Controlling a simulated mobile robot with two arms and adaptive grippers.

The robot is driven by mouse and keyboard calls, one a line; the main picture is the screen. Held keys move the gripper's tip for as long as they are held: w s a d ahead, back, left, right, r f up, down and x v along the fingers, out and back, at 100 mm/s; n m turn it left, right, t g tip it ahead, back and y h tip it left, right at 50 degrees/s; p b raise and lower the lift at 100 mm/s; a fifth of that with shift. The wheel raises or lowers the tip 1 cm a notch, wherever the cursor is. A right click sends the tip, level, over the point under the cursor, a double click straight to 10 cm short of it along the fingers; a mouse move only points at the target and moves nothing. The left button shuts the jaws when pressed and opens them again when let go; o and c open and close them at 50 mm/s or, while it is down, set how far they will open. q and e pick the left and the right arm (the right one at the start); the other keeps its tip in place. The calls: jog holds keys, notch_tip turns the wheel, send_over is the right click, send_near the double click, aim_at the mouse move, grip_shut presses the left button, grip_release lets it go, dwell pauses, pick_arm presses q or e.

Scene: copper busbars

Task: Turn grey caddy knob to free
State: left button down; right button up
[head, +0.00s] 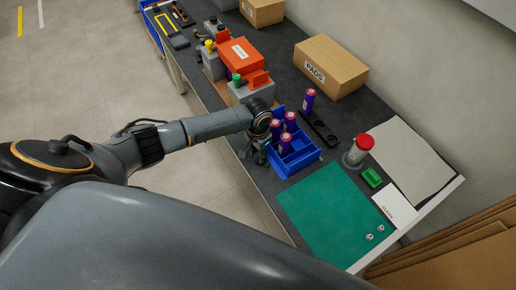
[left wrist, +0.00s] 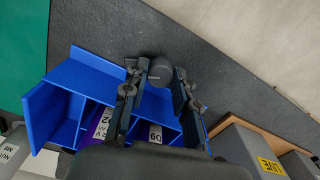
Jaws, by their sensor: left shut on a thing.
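The blue caddy (head: 301,161) stands on the dark bench top near its front edge, with several purple cylinders with red caps (head: 285,142) in its compartments. It also shows in the left wrist view (left wrist: 72,76). The round grey knob (left wrist: 160,70) is at the caddy's side, between my left fingertips in the left wrist view. My left gripper (head: 258,154) is at the caddy's front-left side in the head view; it also shows in the left wrist view (left wrist: 158,84), shut on the knob. In the head view the gripper hides the knob. My right gripper is not in view.
A green mat (head: 323,212) lies right of the caddy. A dark holder (head: 320,128) with one purple cylinder (head: 309,100) is behind it. Grey boxes and an orange box (head: 239,60) stand to the left. A red-capped jar (head: 357,150) and a cardboard box (head: 330,68) stand farther back.

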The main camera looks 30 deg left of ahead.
pick_arm(q)
jog(key=m, duration=0.4)
jog(key=shift+m+p, duration=0.4)
dwell(0.4)
jog(key=c, duration=1)
grip_release()
jog(key=shift+c, duration=0.2)
notch_tip(320, 180, up, 12)
